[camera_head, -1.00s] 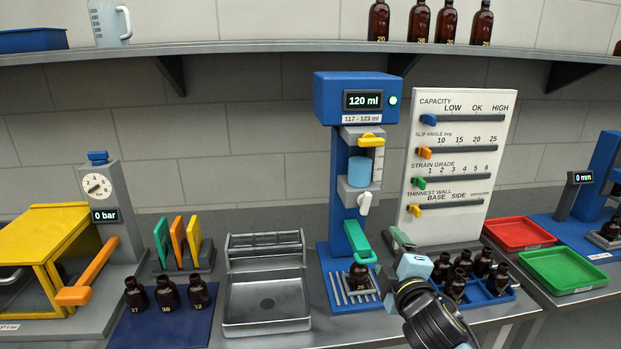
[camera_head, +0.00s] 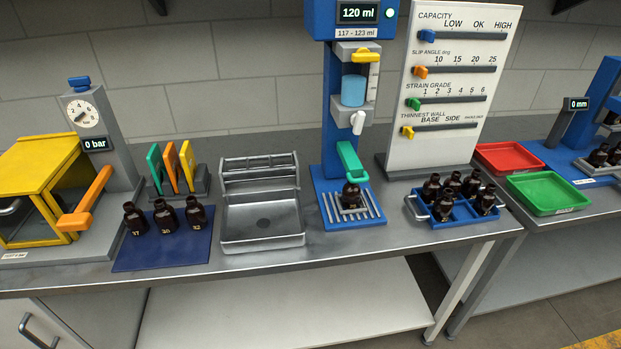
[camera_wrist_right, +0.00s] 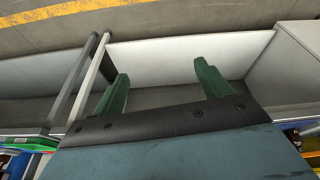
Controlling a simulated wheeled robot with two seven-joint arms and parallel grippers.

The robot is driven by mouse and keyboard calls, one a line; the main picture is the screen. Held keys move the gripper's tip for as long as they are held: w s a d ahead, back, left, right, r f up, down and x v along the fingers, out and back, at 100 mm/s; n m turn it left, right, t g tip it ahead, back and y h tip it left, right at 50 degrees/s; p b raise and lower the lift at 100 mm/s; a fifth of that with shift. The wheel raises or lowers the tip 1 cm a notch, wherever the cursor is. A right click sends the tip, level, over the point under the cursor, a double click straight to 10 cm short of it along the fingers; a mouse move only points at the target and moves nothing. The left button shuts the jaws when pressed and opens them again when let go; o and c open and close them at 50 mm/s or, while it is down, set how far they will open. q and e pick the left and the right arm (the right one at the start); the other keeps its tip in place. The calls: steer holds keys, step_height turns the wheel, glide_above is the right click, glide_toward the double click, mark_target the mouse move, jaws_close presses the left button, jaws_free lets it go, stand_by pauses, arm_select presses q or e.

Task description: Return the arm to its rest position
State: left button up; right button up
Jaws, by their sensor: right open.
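My right gripper (camera_wrist_right: 160,88) shows in the right wrist view with its two green fingers wide apart and nothing between them. It faces the floor and the lower shelf in front of the bench. No arm shows in the head view, and my left gripper is in neither view. An amber bottle (camera_head: 351,196) stands on the slatted base of the blue filling station (camera_head: 328,130), under the green lever (camera_head: 350,160).
A blue crate (camera_head: 460,215) holds several amber bottles. A blue mat (camera_head: 165,247) carries three bottles. A metal sink-like tray (camera_head: 262,228) stands between mat and station. Red (camera_head: 506,157) and green (camera_head: 548,192) trays are at the right. The bench's front edge is clear.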

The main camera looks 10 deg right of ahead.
step_height(320, 180, down, 28)
steer(key=s+g+b, duration=0.1)
steer(key=s+b, duration=0.2)
steer(key=b, duration=0.1)
steer(key=s+d+f+g+b, duration=0.1)
steer(key=s+d+f+b, duration=0.2)
steer(key=s+f, duration=1.2)
step_height(320, 180, down, 2)
steer(key=shift+s+f+b, duration=0.1)
steer(key=shift+s+b, duration=0.25)
steer(key=shift+b, duration=0.15)
